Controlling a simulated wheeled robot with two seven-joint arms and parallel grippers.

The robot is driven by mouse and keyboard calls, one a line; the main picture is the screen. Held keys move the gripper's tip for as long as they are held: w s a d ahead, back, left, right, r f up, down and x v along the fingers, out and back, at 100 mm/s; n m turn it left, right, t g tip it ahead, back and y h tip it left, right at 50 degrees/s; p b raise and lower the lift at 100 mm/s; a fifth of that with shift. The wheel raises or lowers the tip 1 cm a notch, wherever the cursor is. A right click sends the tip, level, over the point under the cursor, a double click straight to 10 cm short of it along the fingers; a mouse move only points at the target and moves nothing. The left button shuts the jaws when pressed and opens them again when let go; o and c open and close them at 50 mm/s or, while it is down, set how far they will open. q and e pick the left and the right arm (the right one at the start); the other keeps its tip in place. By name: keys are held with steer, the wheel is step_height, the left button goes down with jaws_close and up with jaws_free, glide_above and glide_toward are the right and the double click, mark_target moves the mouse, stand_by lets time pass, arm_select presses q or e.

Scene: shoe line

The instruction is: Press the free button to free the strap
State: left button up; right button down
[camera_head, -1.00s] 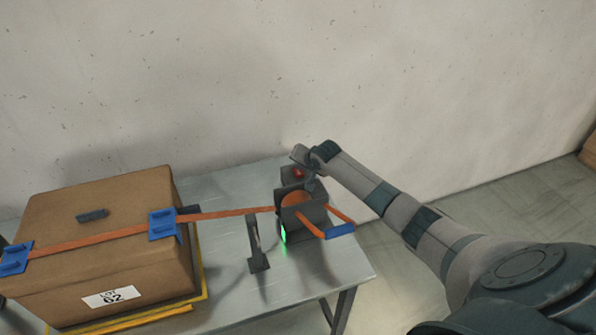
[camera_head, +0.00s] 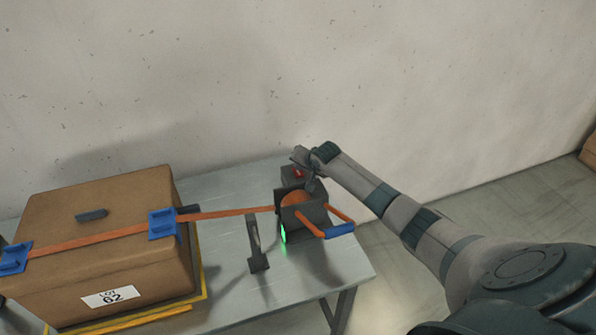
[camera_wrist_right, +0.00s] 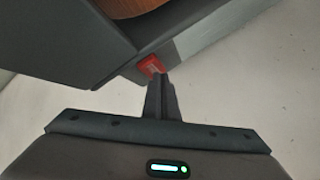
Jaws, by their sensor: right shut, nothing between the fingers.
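The red button (camera_head: 298,174) sits on top at the back of the dark winch housing (camera_head: 305,220). It also shows in the right wrist view (camera_wrist_right: 150,66), right at the tip of my fingers. My right gripper (camera_head: 309,183) is shut and empty, its fingertips at the button; whether they touch it or push it in I cannot tell. The orange strap (camera_head: 235,213) runs straight from the cardboard box to the orange drum (camera_head: 294,197) in the winch. The button's label is not readable. My left gripper is not in view.
The cardboard box (camera_head: 100,261) stands on the left of the grey table (camera_head: 222,291), with blue corner guards (camera_head: 163,224) under the strap. A dark upright bracket (camera_head: 257,245) stands between box and winch. A wall rises behind.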

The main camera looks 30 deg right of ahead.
mark_target(299, 173)
steer(key=shift+f, duration=0.35)
steer(key=shift+r, duration=0.15)
stand_by(0.4)
steer(key=shift+r+p, duration=0.9)
steer(key=shift+p, duration=0.1)
step_height(299, 173, up, 5)
steer(key=p, duration=0.5)
stand_by(0.5)
